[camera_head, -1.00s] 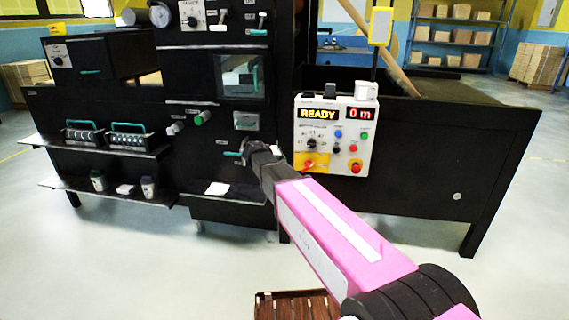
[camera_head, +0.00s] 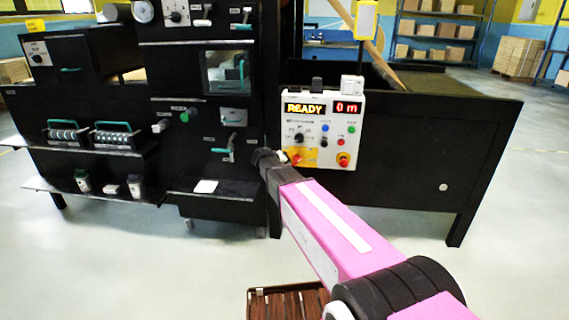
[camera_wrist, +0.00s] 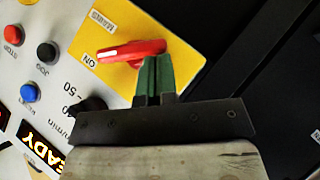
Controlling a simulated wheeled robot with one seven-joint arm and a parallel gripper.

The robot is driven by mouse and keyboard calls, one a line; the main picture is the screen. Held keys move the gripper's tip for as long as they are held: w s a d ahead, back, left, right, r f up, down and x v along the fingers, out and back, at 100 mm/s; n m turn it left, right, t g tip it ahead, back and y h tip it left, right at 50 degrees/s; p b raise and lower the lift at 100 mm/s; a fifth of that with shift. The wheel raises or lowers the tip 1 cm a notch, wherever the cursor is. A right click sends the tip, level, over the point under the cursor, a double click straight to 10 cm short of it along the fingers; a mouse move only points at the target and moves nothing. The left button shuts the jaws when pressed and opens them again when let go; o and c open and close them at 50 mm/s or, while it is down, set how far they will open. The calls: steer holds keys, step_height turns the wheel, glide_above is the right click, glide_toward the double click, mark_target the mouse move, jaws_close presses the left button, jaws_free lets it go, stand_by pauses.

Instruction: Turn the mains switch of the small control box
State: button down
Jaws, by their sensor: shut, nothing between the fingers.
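The small control box (camera_head: 318,128) is pale, with lit displays reading READY and 0 m, and hangs on the front of the black machine. Its red mains switch (camera_wrist: 140,50) sits on a yellow plate (camera_wrist: 118,22) lettered MAINS and ON. In the wrist view the switch's white-marked end lies beside ON. My gripper (camera_wrist: 158,62) has green fingers, shut together with nothing between them. Their tips are at the red handle's lower right side and overlap it in the picture; I cannot tell whether they touch. In the head view the switch (camera_head: 297,157) shows small, just beyond my wrist.
A black knob (camera_wrist: 88,106) and red, green and blue buttons sit beside the switch. A red emergency-stop button (camera_head: 344,159) is on the box's lower right. Teal-handled levers (camera_head: 224,148) and shelves are on the machine to the left. A brown slatted crate (camera_head: 288,303) stands below my arm.

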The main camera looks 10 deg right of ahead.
steer(key=shift+f+n+h, duration=0.45)
steer(key=shift+n+h, duration=0.15)
steer(key=shift+h, duration=0.2)
stand_by(0.4)
steer(key=d+f+n+t+h, duration=0.1)
steer(key=n+t+h, duration=0.1)
steer(key=n, duration=0.1)
steer(key=d+f+n+t+h, duration=0.1)
steer(key=n+t+h, duration=0.1)
steer(key=n+h, duration=0.1)
steer(key=s+d+f+n+t+h, duration=0.1)
steer(key=n+t+h, duration=0.1)
steer(key=n, duration=0.3)
steer(key=shift+d+f+h, duration=0.35)
steer(key=shift+d+h, duration=0.05)
steer(key=shift+f, duration=0.1)
stand_by(0.9)
